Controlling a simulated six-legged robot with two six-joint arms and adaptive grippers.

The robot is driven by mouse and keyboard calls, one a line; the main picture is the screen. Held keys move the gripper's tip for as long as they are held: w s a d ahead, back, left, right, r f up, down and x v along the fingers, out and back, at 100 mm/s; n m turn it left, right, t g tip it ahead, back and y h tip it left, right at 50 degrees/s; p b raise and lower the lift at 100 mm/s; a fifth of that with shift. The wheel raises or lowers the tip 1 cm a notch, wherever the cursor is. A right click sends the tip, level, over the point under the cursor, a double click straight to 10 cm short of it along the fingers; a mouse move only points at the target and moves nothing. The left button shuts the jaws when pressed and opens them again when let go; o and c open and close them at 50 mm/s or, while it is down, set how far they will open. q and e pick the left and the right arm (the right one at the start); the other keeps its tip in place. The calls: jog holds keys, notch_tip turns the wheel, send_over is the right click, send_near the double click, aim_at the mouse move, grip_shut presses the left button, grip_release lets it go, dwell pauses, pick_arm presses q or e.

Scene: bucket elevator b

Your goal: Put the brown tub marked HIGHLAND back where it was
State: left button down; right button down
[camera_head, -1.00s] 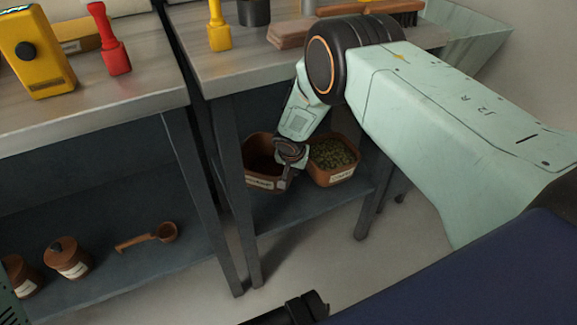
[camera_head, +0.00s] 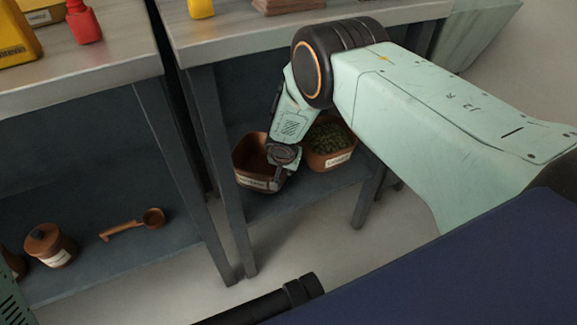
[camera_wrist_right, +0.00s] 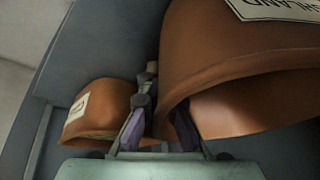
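The brown tub (camera_head: 245,172), with a pale label on its front, is at the lower shelf of the right-hand bench, close to the front-left leg. In the right wrist view it is the large orange-brown tub (camera_wrist_right: 225,50), its label partly seen and upside down. My right gripper (camera_head: 279,172) reaches down at its right side. In the right wrist view the fingers (camera_wrist_right: 160,130) straddle the tub's wall, one inside and one outside, and appear shut on it. I cannot tell whether the tub's base touches the shelf. My left gripper is not in view.
A second brown tub (camera_head: 328,160) with green contents stands just right and behind; it also shows in the wrist view (camera_wrist_right: 100,112). Bench legs (camera_head: 226,190) flank the shelf. A lidded pot (camera_head: 50,246) and a scoop (camera_head: 135,224) are on the left bench's shelf. Bare shelf (camera_head: 310,192) lies in front.

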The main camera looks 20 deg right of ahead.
jog(key=shift+f, duration=0.55)
dwell(0.5)
jog(key=c, duration=2)
grip_release()
jog(key=o, duration=0.6)
jog(key=shift+c, duration=0.2)
jog(key=shift+a+r, duration=0.1)
jog(key=v, duration=1.2)
